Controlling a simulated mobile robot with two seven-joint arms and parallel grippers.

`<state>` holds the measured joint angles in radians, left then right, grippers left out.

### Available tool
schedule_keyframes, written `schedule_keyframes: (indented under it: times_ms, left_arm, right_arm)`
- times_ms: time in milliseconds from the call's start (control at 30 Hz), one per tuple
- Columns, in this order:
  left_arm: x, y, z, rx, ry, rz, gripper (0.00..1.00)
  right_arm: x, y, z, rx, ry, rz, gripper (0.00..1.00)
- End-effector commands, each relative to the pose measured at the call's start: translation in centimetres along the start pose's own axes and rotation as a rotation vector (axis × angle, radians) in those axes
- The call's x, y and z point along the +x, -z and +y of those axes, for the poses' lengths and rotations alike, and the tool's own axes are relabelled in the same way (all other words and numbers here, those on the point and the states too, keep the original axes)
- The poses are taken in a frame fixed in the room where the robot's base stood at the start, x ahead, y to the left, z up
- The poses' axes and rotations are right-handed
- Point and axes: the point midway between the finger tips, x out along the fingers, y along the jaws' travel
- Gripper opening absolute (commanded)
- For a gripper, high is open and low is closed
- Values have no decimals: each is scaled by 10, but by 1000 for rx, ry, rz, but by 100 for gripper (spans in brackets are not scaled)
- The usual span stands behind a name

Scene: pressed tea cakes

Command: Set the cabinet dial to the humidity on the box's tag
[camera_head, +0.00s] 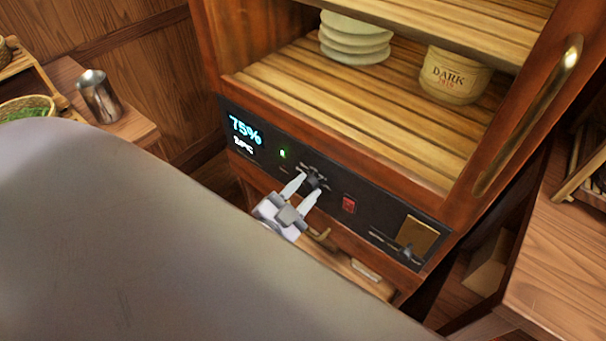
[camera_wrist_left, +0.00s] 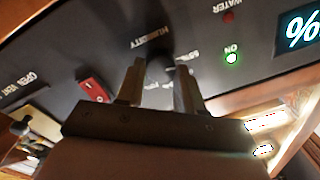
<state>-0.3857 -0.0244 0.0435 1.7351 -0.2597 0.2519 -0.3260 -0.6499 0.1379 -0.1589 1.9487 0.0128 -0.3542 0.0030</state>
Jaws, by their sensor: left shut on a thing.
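The cabinet's black control panel (camera_head: 375,227) runs below the shelf. Its display (camera_head: 245,132) reads 75% in blue, with a smaller white line under it that is hard to read. The dark humidity dial (camera_head: 312,180) sits right of the green light. My left gripper (camera_head: 307,187) is shut on the dial from the front. In the left wrist view its fingers (camera_wrist_left: 158,85) are on either side of the dial (camera_wrist_left: 160,68), under the upside-down HUMIDITY label. A round box (camera_head: 453,78) marked DARK stands on the shelf, with smaller red writing too small to read surely. My right gripper is not in view.
A red switch (camera_head: 349,205) and a vent slider (camera_head: 407,251) lie right of the dial. Stacked pale cakes (camera_head: 353,40) stand on the shelf. The open door's brass handle (camera_head: 530,115) is at the right. A metal cup (camera_head: 99,96) stands on the left table.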

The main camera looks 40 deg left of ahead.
Motion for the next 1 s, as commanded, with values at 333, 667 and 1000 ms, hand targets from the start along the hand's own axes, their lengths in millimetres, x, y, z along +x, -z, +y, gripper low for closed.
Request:
schedule_keyframes:
  times_ms: [333,667,1000]
  left_arm:
    - [0,0,0,-2,0,-1,62]
    - [-12,-1,0,-1,0,-1,62]
    - [-58,-1,0,-2,0,-2,62]
  right_arm:
    - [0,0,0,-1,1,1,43]
    - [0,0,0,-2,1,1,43]
    - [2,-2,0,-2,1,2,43]
